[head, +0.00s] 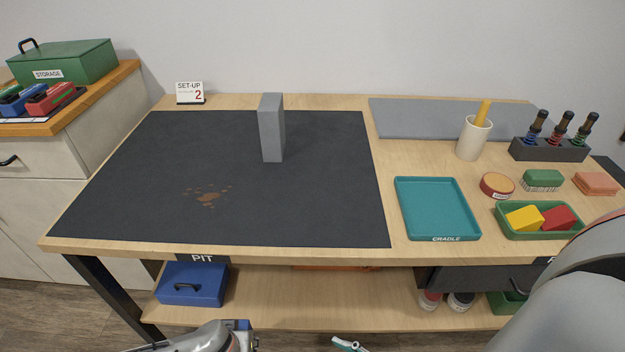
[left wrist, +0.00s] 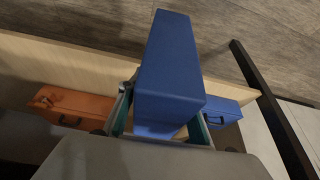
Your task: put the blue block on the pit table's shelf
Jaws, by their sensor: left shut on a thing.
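The blue block (left wrist: 168,75) fills the middle of the left wrist view. My left gripper (left wrist: 162,122) is shut on it, with a teal-padded finger on either side. The pit table's wooden shelf (head: 345,312) runs under the tabletop; it also shows behind the block in the left wrist view (left wrist: 88,62). I cannot tell whether the block touches the shelf. In the head view my left arm shows only at the bottom edge. A teal-and-pale tip at the bottom centre looks like part of my right gripper (head: 348,344); the rest is cut off.
A blue case (head: 192,284) stands at the shelf's left end, and an orange case (left wrist: 75,105) farther along. Jars (head: 430,300) and a green bin stand at the right. A dark table leg (left wrist: 268,105) flanks the blue case. Shelf room shows between the orange case and jars.

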